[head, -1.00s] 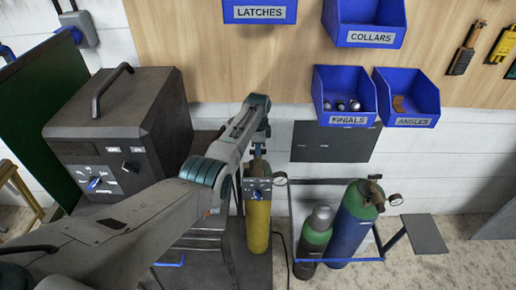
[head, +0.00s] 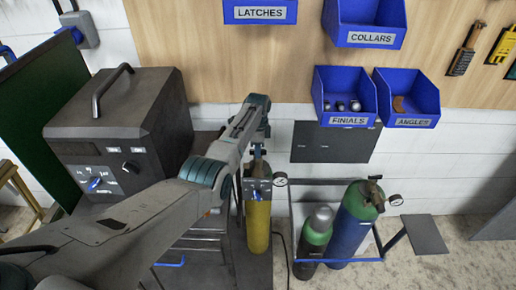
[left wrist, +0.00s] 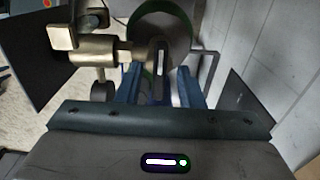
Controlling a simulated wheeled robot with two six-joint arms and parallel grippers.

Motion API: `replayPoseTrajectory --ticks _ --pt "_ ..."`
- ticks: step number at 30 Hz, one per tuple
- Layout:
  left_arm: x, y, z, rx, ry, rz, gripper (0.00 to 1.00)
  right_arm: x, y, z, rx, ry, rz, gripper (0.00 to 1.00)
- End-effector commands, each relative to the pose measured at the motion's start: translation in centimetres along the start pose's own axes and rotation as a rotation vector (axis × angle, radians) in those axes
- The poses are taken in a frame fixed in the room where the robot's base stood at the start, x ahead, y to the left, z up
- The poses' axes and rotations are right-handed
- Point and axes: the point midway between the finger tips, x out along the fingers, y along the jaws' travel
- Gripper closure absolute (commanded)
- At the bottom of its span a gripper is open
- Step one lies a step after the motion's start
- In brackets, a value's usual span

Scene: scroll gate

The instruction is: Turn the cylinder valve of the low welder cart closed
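The low welder cart carries a yellow cylinder (head: 257,226) with a round gauge (head: 280,179) beside its top. My left arm reaches over from the left, and my left gripper (head: 257,172) is at the valve on the cylinder's top. In the left wrist view the brass valve body (left wrist: 108,50) lies left of the fingers. A dark valve handle (left wrist: 159,60) with a pale stripe sits between the two blue fingers of my left gripper (left wrist: 161,85). Gaps show on both sides of the handle, so the gripper is open around it. My right gripper is not in view.
A dark welder box (head: 115,120) stands left of the yellow cylinder. To the right, a blue-railed rack holds a green cylinder (head: 315,235) and a taller blue one (head: 350,225) with a gauge. Blue bins (head: 345,95) hang on the wall above.

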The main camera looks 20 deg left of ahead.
Motion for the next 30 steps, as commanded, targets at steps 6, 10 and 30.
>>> replayPoseTrajectory --ticks 6,10,30 --pt "-0.4 0.0 0.0 0.000 0.000 0.000 0.66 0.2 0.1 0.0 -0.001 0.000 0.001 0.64" --pt "-1.8 -0.1 -0.1 0.000 0.001 -0.003 0.66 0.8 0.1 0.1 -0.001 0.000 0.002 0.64" --pt "-10.8 0.0 0.0 0.000 0.000 0.000 0.66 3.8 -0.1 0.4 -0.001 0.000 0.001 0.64"
